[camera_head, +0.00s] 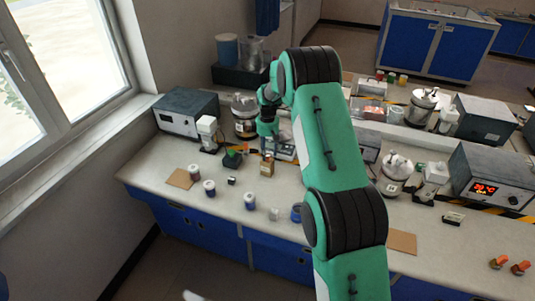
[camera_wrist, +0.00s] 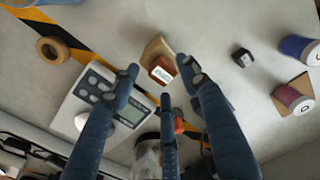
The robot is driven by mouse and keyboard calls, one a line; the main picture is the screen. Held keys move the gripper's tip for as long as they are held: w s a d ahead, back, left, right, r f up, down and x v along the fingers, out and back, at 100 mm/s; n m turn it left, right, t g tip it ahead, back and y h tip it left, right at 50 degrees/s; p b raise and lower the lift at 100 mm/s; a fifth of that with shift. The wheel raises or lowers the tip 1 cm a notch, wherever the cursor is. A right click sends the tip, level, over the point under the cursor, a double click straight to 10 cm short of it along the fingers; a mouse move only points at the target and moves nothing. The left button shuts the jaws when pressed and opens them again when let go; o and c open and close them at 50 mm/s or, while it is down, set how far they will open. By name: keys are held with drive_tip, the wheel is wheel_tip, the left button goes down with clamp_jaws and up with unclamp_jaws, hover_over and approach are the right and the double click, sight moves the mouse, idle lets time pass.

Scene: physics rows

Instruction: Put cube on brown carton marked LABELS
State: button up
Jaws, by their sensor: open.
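A small black cube (camera_head: 231,181) with a pale mark lies on the bench left of the carton. It also shows in the wrist view (camera_wrist: 241,57), right of the fingers. A small brown carton (camera_head: 267,166) stands below my gripper (camera_head: 268,147) in the head view. In the wrist view the carton (camera_wrist: 155,50) has a tan side and a reddish-brown face with a white label, too small to read. My gripper (camera_wrist: 158,72) is open and empty, its fingertips spread around the view of the carton, apart from the cube.
A balance (camera_wrist: 128,113) is close by the carton. A grey instrument box (camera_head: 185,110) stands at the back left. My arm hides the bench's middle.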

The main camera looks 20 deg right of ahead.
wheel_tip(320, 180, up, 11)
drive_tip(key=p, duration=0.1)
idle(0.4)
idle(0.5)
wheel_tip(320, 180, up, 15)
drive_tip(key=m+t, duration=0.1)
drive_tip(key=m, duration=0.1)
hover_over(267, 155)
drive_tip(key=s+a, duration=0.6)
drive_tip(key=s, duration=0.3)
drive_tip(key=s+a+r+m+t, duration=0.2)
drive_tip(key=s+a+r, duration=0.4)
drive_tip(key=s+r, duration=0.6)
drive_tip(key=s+a+m+t, duration=0.1)
drive_tip(key=s+a, duration=0.3)
drive_tip(key=s, duration=1.2)
drive_tip(key=s+a+m+t, duration=0.1)
drive_tip(key=s+a+m, duration=0.2)
drive_tip(key=s, duration=1.3)
drive_tip(key=shift+a+t, duration=0.3)
drive_tip(key=shift+a, duration=0.1)
